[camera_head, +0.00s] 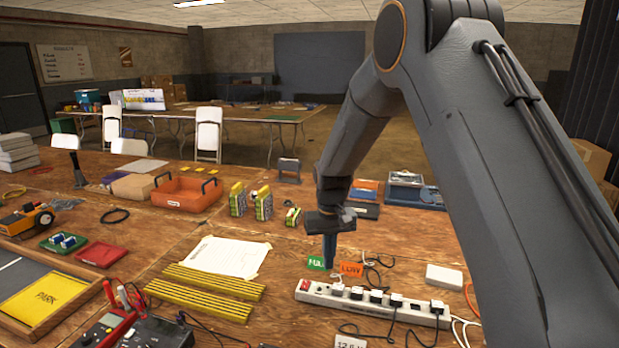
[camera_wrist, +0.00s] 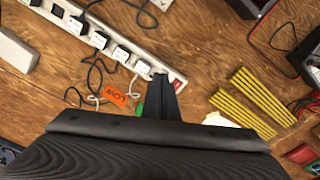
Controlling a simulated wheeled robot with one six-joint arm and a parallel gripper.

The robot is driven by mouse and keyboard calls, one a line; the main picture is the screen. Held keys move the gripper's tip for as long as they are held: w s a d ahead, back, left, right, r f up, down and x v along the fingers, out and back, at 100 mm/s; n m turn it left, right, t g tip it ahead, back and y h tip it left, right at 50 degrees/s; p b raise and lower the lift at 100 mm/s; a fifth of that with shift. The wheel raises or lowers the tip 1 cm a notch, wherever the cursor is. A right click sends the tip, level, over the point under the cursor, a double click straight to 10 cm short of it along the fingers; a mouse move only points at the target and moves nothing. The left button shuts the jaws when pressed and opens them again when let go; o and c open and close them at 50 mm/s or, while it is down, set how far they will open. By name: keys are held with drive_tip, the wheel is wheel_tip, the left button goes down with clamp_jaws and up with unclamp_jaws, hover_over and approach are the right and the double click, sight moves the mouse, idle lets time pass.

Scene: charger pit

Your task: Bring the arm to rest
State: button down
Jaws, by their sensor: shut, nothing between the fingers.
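My arm reaches in from the right in the head view and bends down over the wooden bench. My gripper (camera_head: 329,262) points down above the bench, close behind the white power strip (camera_head: 372,304). In the wrist view my gripper (camera_wrist: 161,78) has its fingers together, with nothing held between them. The fingertips appear over the red-switch end of the power strip (camera_wrist: 112,42). I cannot tell the exact height of the fingertips above the bench.
A green label (camera_head: 316,262) and an orange "LOW" label (camera_head: 351,269) lie by the gripper. Yellow-striped bars (camera_head: 205,291), an orange toolbox (camera_head: 186,196), battery packs (camera_head: 262,203) and a multimeter (camera_head: 135,330) stand to the left. Loose cables surround the strip. A white box (camera_head: 444,277) sits right.

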drive_tip(key=s+d+r, duration=0.1)
drive_tip(key=s+d, duration=0.3)
drive_tip(key=s, duration=0.5)
drive_tip(key=s+d+r+m, duration=0.1)
drive_tip(key=s+d+r, duration=0.1)
drive_tip(key=s+d, duration=0.3)
drive_tip(key=s+d+r+m+t, duration=0.1)
drive_tip(key=s+d, duration=0.4)
drive_tip(key=s, duration=0.8)
drive_tip(key=shift+s+d+r, duration=0.15)
drive_tip(key=shift+s+r, duration=0.1)
drive_tip(key=shift+r, duration=0.5)
